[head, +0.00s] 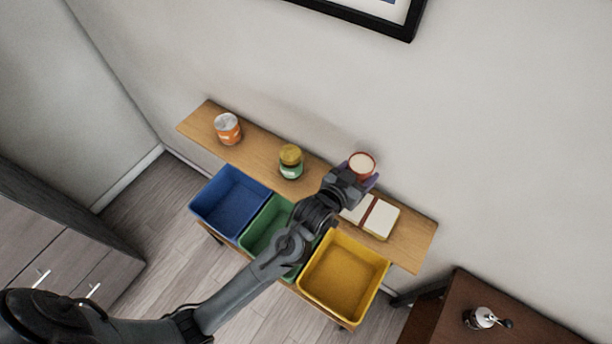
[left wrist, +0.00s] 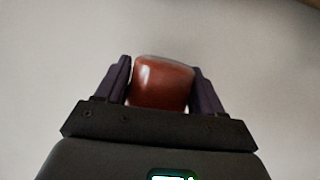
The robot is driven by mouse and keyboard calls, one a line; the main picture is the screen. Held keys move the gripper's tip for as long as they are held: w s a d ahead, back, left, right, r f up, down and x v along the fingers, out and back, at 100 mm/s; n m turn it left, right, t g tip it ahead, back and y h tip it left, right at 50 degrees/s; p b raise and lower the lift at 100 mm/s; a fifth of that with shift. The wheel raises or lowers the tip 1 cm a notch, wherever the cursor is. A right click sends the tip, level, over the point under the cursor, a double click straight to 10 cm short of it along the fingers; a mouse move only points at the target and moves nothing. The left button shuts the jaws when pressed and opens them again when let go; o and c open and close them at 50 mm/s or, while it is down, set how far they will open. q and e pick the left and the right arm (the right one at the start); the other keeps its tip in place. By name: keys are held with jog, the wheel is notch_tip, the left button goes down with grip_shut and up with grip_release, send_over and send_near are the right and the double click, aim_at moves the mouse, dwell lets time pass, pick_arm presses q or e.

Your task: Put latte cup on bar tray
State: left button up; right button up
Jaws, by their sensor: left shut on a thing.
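The latte cup (head: 361,164) is reddish-brown with a pale, creamy top. My left gripper (head: 362,180) is shut on it above the right half of the wooden shelf. In the left wrist view the cup's red-brown side (left wrist: 162,84) sits between the two dark fingers of the left gripper (left wrist: 163,90), with plain wall behind. I cannot tell for certain whether the cup's base touches the shelf. No bar tray can be made out in these views. My right gripper is not in view.
Blue (head: 229,201), green (head: 262,232) and yellow (head: 343,276) bins sit below. A brown table (head: 470,300) with a grinder (head: 482,318) stands lower right.

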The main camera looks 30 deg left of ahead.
pick_arm(q)
jog(key=p, duration=0.1)
send_over(317, 185)
notch_tip(317, 185, down, 6)
jog(key=shift+f, duration=2)
jog(key=shift+f, duration=0.15)
